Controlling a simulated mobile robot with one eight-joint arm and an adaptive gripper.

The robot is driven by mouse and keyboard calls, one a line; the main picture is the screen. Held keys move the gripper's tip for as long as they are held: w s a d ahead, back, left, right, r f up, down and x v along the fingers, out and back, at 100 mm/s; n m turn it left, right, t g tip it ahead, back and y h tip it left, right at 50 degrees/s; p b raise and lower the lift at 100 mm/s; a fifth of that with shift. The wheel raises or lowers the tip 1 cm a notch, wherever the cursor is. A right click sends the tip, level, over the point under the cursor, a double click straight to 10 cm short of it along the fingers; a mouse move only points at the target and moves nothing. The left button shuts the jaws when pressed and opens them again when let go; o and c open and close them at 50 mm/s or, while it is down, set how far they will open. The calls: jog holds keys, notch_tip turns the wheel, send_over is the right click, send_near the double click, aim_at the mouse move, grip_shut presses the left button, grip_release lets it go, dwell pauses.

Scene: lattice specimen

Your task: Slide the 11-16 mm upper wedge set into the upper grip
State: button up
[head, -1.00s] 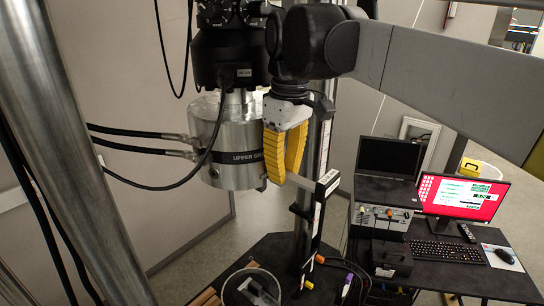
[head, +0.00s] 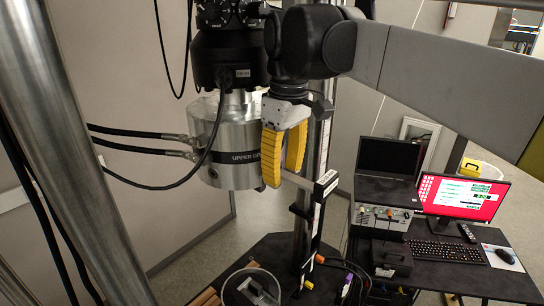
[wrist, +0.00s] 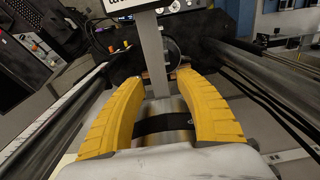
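The upper grip (head: 226,172) is a silver cylinder with a black lettered band, at left centre of the head view. My gripper (head: 283,180) hangs beside its right side, with two yellow fingers pointing down. In the wrist view my gripper (wrist: 163,80) has its fingers apart, with nothing visibly clamped between them. A curved metal surface with a black band (wrist: 165,124), apparently the upper grip, shows in the gap. I cannot make out the wedge set; the grip's underside is hidden in the head view.
Hoses (head: 140,133) enter the grip from the left. A thick steel column (head: 75,150) stands at left. A desk with a red-screened monitor (head: 462,198) is at right.

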aim_at(283, 173)
jog(key=o, duration=0.5)
jog(key=shift+o, duration=0.2)
jog(key=shift+w+a+r+p, duration=0.15)
jog(key=shift+r+p, duration=0.45)
jog(key=shift+r, duration=0.15)
jog(key=shift+d+r+p, duration=0.25)
jog(key=shift+r+p, duration=0.2)
jog(key=shift+r, duration=0.25)
jog(key=shift+s+r+p, duration=0.2)
jog(key=shift+r+p, duration=0.2)
jog(key=shift+r, duration=0.2)
jog(key=shift+s+r+p, duration=0.15)
jog(key=shift+r+p, duration=0.2)
jog(key=shift+r, duration=0.2)
